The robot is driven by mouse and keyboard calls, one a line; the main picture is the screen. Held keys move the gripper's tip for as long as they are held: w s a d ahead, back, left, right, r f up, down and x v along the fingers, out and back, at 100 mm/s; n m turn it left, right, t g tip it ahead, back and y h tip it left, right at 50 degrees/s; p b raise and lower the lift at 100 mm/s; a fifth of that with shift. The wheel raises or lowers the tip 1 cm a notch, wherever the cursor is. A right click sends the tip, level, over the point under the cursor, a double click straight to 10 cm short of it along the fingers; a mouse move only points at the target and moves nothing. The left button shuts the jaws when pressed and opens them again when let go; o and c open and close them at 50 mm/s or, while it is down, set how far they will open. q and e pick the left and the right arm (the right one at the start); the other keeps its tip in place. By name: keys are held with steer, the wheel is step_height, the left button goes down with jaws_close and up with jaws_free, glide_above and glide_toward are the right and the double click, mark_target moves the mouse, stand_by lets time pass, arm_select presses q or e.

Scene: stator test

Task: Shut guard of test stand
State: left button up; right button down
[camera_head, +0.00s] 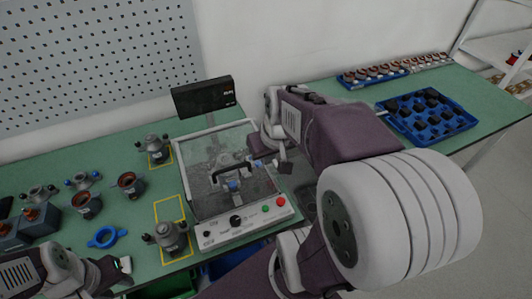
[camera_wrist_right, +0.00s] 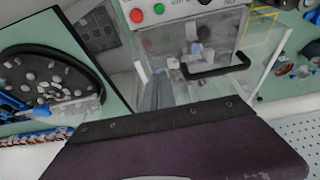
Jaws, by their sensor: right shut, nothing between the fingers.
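The test stand has a white front panel (camera_head: 240,226) with a dark knob and red and green buttons. Its clear guard (camera_head: 190,158) has a pale frame and a black handle (camera_head: 222,160); the handle also shows in the right wrist view (camera_wrist_right: 216,71). Fixture parts show through the clear sheet. I cannot tell how far the guard is tilted. My right gripper (camera_head: 285,166) is at the stand's right side, shut and empty; its fingers (camera_wrist_right: 156,92) show beside the guard, apart from the handle. My left gripper (camera_head: 122,270) is low at the left, its fingers mostly hidden.
A dark display (camera_head: 203,97) stands behind the stand. A blue tray (camera_head: 425,114) with dark parts is at the right. My right arm hides the table right of the stand.

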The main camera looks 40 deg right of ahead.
mark_target(266, 169)
step_height(266, 169, down, 3)
steer(key=b, duration=0.2)
steer(key=shift+f+b, duration=0.15)
steer(key=shift+b, duration=0.15)
steer(key=shift+s, duration=0.1)
step_height(266, 169, up, 7)
steer(key=p, duration=0.7)
